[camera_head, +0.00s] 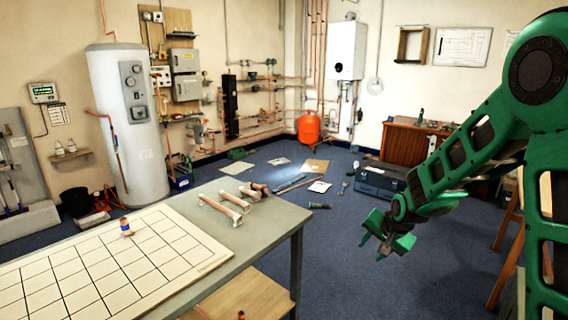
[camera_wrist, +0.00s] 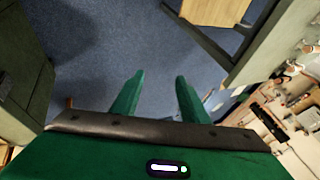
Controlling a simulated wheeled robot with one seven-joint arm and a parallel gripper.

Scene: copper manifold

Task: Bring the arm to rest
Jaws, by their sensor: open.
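My gripper (camera_head: 386,246) is green and hangs in the air to the right of the workbench, above the blue carpet. In the wrist view my gripper (camera_wrist: 155,82) shows two green fingers standing apart with only carpet between them. It is open and empty. My green arm reaches in from the right edge of the head view, bent at the elbow, and touches nothing that I can see.
A dark toolbox (camera_head: 380,181) and loose items lie on the floor beyond my gripper. Open carpet (camera_head: 345,285) surrounds it.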

